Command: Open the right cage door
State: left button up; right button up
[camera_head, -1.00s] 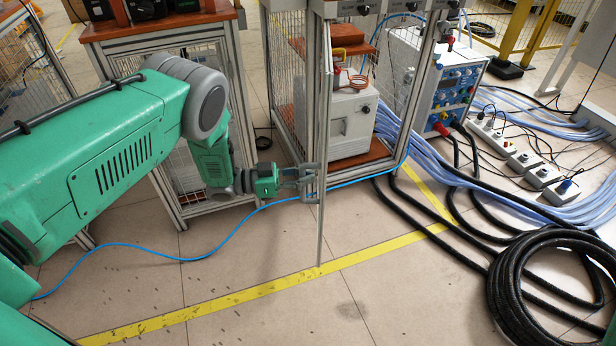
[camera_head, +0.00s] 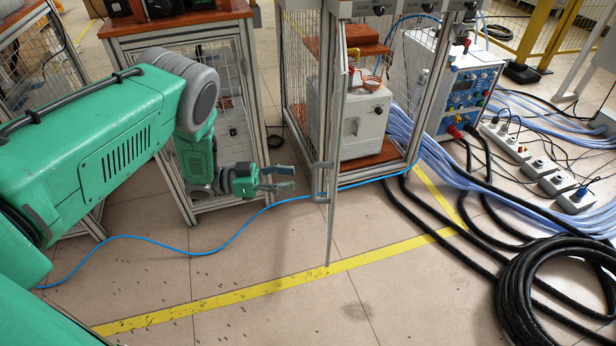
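The right cage door (camera_head: 334,110) shows almost edge-on as a narrow grey frame. It stands out from the cage toward me, and its lower end reaches near the yellow floor line. Its grey handle (camera_head: 321,182) is on the door's left side, low down. My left gripper (camera_head: 284,179) is just left of the handle, with its fingers apart and nothing between them. A gap shows between the fingertips and the handle. My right gripper is out of view.
Inside the cage, a light grey machine (camera_head: 362,122) stands on a brown board. A blue cable (camera_head: 235,234) crosses the floor below my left gripper. Coiled black hoses (camera_head: 520,295) lie at the lower right. The tiled floor in front is mostly clear.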

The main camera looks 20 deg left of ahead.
pick_arm(q)
jog(key=v, duration=0.4)
jog(key=shift+d, duration=0.1)
dwell(0.4)
